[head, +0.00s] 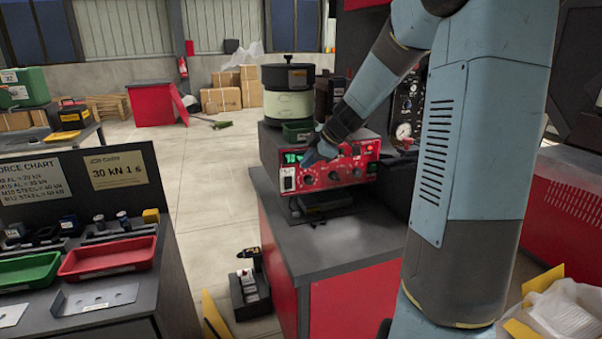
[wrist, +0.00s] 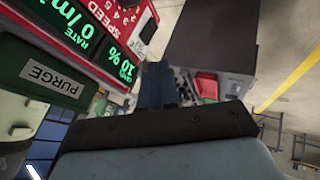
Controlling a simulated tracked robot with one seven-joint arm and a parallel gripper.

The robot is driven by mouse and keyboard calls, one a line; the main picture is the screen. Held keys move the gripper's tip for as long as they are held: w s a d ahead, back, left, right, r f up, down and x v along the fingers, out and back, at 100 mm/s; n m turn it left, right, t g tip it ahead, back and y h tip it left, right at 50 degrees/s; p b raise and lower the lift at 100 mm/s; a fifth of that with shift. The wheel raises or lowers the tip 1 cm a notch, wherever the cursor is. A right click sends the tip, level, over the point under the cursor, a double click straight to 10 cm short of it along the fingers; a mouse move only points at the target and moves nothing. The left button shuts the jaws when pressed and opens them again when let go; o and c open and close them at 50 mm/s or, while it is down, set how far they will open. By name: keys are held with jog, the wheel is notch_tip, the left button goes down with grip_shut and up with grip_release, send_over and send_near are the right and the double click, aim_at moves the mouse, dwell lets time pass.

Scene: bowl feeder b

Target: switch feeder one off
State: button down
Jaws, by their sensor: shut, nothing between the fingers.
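The feeder's red control panel (head: 345,170) stands on a dark-topped red cabinet. It has a green lit display (head: 293,157), black knobs, and a white switch plate (head: 288,180) at its left end. A small red light shows at its upper right. My gripper (head: 312,157) is shut and empty in front of the panel's left part, hiding some of it; I cannot tell if it touches. In the wrist view the shut fingers (wrist: 157,86) point past the panel (wrist: 128,22), whose displays read "RATE 0 /min" and "10 %".
The feeder bowl (head: 290,98) stands above the panel, with a green PURGE tray (wrist: 50,82) beside it. A pressure gauge (head: 403,131) is to the right. A bench with a red tray (head: 108,257) and a green tray (head: 30,271) is at left.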

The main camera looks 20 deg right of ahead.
jog(key=shift+w+r+v, duration=0.1)
jog(key=shift+w+v, duration=0.05)
jog(key=shift+v, duration=0.65)
jog(key=shift+w+r+v, duration=0.1)
jog(key=shift+w+v, duration=0.1)
jog(key=shift+v, duration=0.6)
jog(key=shift+s, duration=0.1)
